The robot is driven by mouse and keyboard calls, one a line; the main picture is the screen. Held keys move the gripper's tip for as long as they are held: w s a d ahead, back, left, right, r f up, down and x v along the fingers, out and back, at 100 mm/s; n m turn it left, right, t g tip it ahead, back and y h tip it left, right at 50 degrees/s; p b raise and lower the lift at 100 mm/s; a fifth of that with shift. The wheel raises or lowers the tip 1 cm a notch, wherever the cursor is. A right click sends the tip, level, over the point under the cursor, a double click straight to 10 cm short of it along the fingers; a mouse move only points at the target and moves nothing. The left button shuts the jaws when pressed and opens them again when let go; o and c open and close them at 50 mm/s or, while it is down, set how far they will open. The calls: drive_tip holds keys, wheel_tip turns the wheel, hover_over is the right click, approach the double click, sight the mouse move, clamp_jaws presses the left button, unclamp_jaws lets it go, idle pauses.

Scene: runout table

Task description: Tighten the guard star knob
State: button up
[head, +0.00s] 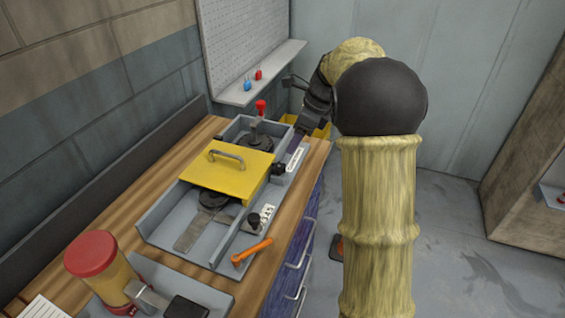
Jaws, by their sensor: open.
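The yellow guard (229,167) with a grey handle sits flat over the grey machine tray on the wooden bench. A dark knob (278,169) stands at the guard's right edge; it looks like the star knob, but its lobes are too small to make out. My gripper (293,150) is at the end of my arm, just above and beyond this knob, pointing down toward it. Its jaws are open, though the fingertips are small and partly merge with the machine behind. I cannot tell whether they touch the knob.
A second black knob (254,221) and an orange lever (251,251) are at the tray's front right. A red-topped lever (261,108) rises behind the guard. A red-capped amber container (97,268) stands front left. A shelf (262,73) holds small red and blue items. Open floor lies right.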

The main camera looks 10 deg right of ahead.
sight(280, 166)
drive_tip(key=x, duration=1)
drive_tip(key=shift+a+f, duration=0.2)
drive_tip(key=c, duration=1)
drive_tip(key=shift+o, duration=0.2)
drive_tip(key=shift+m, duration=0.3)
drive_tip(key=m+p, duration=0.1)
drive_tip(key=m+t+h+p, duration=0.1)
drive_tip(key=m+p, duration=0.1)
drive_tip(key=shift+s+a+r+m, duration=0.1)
drive_tip(key=shift+s+r+m, duration=0.1)
drive_tip(key=shift+m, duration=0.1)
drive_tip(key=shift+f+m+t+h+p, duration=0.1)
drive_tip(key=shift+m+t+h+p, duration=0.2)
drive_tip(key=shift+m+p, duration=0.7)
